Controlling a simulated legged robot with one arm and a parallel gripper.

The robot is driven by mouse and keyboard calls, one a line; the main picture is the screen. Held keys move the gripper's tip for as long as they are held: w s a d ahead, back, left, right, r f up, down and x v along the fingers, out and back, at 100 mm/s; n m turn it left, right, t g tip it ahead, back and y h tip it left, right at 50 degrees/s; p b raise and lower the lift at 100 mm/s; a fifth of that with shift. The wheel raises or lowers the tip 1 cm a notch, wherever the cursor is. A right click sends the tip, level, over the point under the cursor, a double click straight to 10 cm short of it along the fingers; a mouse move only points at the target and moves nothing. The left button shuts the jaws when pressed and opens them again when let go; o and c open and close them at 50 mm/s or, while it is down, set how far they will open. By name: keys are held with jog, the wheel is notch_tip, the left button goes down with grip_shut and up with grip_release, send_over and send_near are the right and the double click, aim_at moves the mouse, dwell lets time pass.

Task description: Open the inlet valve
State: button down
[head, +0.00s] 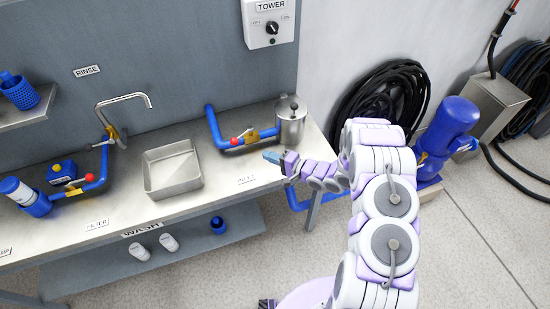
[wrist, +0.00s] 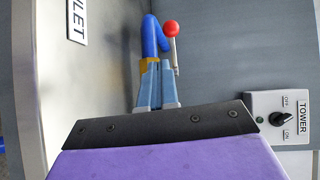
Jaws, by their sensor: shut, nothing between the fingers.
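The inlet valve has a yellow body (head: 252,136) on a blue pipe (head: 212,126) on the bench. Its lever ends in a red ball (head: 234,142) and appears to lie roughly along the pipe. The sign (head: 246,181) in front of it shows as "LET" in the wrist view (wrist: 77,20). My gripper (head: 271,157) is shut and empty, in front and to the right of the valve. In the wrist view its blue fingers (wrist: 157,84) point at the valve and hide most of the yellow body. The red ball (wrist: 172,29) and grey lever (wrist: 175,55) show beyond them.
A steel canister (head: 291,122) stands right of the valve. A steel basin (head: 173,169) and tap (head: 123,101) are to the left. The TOWER switch box (head: 268,24) is on the wall above. Bare bench lies between basin and gripper.

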jog(key=b, duration=0.1)
send_near(234, 143)
jog(key=w+a+f, duration=0.3)
jog(key=shift+w+a, duration=0.15)
jog(key=shift+a, duration=0.15)
jog(key=shift+w+r, duration=0.15)
jog(key=shift+w, duration=0.1)
jog(key=shift+w+a+r+m+t+h+p, duration=0.1)
jog(key=shift+w+a+m+t+h+p, duration=0.3)
jog(key=shift+a+m+t+h, duration=0.35)
jog(key=shift+w+a+m+t+h+p, duration=0.35)
jog(key=shift+w+a+m+t+h, duration=0.1)
jog(key=shift+a+m+t+h, duration=0.3)
jog(key=shift+w+a+r+m+t+h+p, duration=0.1)
jog(key=shift+w+a+m+t+h+p, duration=0.3)
jog(key=shift+a+m+t+h, duration=0.35)
jog(key=shift+w, duration=0.1)
